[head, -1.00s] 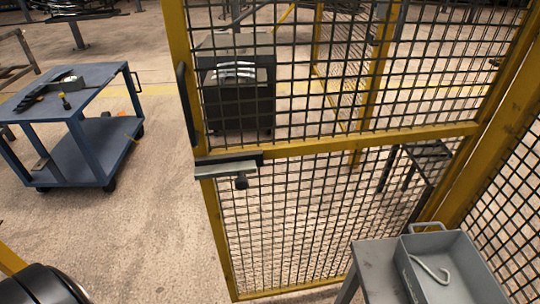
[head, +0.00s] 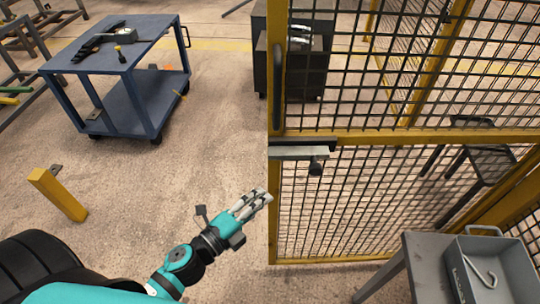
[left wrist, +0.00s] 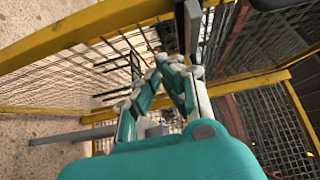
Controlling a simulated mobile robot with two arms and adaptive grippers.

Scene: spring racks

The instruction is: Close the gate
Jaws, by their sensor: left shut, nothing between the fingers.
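The gate (head: 400,138) is a yellow-framed mesh panel in the head view. It stands ajar, its free edge at the left, with a dark upright handle (head: 278,87) and a grey latch bar with a dark knob (head: 300,150). A yellow post (head: 57,192) stands apart at the lower left. My left gripper (head: 262,200) is shut and empty, just left of the gate's free edge and below the latch. In the left wrist view the closed fingers (left wrist: 172,65) point towards the yellow frame and mesh (left wrist: 80,80). I cannot tell whether they touch it. My right gripper is not in view.
A blue cart (head: 125,70) with tools stands at the upper left. A grey table with a tray (head: 490,245) holding a hook stands at the lower right, in front of the gate. A dark cabinet (head: 300,65) stands behind the mesh.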

